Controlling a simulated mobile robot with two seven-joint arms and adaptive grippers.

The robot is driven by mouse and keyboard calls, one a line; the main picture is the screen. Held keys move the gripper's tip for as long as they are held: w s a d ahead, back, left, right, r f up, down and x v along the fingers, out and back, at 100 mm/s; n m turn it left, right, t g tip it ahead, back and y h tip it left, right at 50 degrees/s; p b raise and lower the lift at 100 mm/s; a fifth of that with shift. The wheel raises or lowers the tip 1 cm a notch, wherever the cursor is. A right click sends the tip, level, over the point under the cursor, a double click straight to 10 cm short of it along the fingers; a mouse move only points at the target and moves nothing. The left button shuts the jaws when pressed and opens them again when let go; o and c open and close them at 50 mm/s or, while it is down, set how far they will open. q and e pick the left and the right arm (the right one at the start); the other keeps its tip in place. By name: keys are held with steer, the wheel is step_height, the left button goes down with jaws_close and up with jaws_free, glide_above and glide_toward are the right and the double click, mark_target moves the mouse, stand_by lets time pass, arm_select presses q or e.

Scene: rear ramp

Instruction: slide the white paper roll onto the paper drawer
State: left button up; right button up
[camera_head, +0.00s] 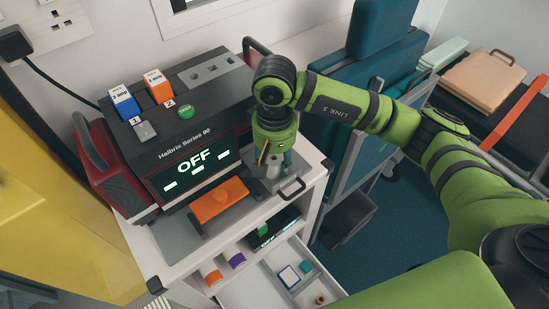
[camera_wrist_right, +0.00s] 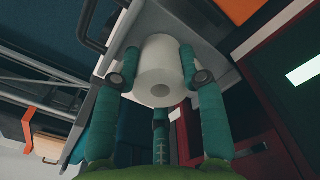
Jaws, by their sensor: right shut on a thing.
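The white paper roll (camera_wrist_right: 160,72) shows in the wrist view with its round core end towards the camera. My right gripper (camera_wrist_right: 160,85) is shut on it, with teal fingers around its sides. In the head view my right gripper (camera_head: 272,165) points down at the right front of the Halbrix Series 90 machine (camera_head: 180,135), and mostly hides the roll. An orange piece with a knob (camera_head: 219,200) lies in front of the machine, right of centre; I cannot tell whether it is the paper drawer. My left gripper is not in view.
The machine stands on a white cart (camera_head: 175,262) with a dark handle (camera_head: 293,187). Below, an open white drawer (camera_head: 260,291) holds small items. A blue chair (camera_head: 335,105) stands close on the right. A yellow panel (camera_head: 50,220) is at the left.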

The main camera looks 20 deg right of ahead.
steer(key=shift+f+b, duration=0.15)
steer(key=shift+b, duration=0.15)
steer(key=o, duration=1.2)
